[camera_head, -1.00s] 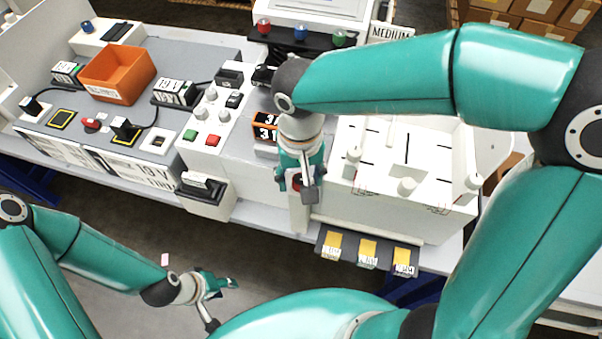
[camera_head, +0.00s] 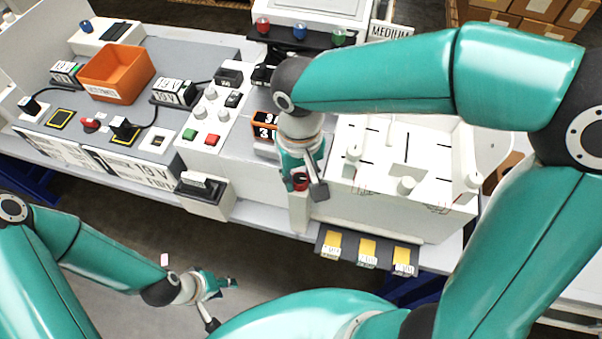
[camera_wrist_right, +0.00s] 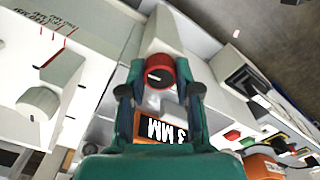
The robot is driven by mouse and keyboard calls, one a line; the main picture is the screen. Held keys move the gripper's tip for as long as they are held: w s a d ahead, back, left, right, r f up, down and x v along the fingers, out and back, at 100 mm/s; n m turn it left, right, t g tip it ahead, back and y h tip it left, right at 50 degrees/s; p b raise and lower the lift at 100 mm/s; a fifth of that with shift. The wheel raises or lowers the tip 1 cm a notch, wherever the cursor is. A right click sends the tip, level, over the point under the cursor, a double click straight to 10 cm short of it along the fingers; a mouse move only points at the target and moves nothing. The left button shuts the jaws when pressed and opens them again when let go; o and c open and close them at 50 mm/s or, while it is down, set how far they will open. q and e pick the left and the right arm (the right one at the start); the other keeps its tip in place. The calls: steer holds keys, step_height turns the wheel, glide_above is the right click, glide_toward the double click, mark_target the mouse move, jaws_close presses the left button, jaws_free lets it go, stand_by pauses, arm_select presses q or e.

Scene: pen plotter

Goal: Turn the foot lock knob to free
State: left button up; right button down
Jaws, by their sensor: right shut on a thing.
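The foot lock knob is a round red knob with a white pointer mark, on the end of a white block; it shows in the right wrist view (camera_wrist_right: 159,71) and partly in the head view (camera_head: 299,183). My right gripper (camera_wrist_right: 160,88) points down at it with one finger on each side, shut on the knob; in the head view the gripper (camera_head: 305,184) partly hides it. The words around the knob cannot be read. My left gripper (camera_head: 223,303) is open and empty, low in front of the bench.
A "3 MM" display (camera_wrist_right: 160,130) sits close behind the knob. A white plotter bed (camera_head: 440,190) with pegs lies to the right. An orange bin (camera_head: 115,72) and buttons stand to the left.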

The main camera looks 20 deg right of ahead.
mark_target(300, 178)
steer(key=n, duration=1.2)
steer(key=shift+n, duration=0.3)
steer(key=shift+n+p, duration=0.4)
steer(key=shift+n, duration=1.3)
steer(key=c, duration=0.8)
jaws_free()
steer(key=shift+r, duration=0.1)
step_height(300, 178, up, 12)
steer(key=shift+f, duration=0.15)
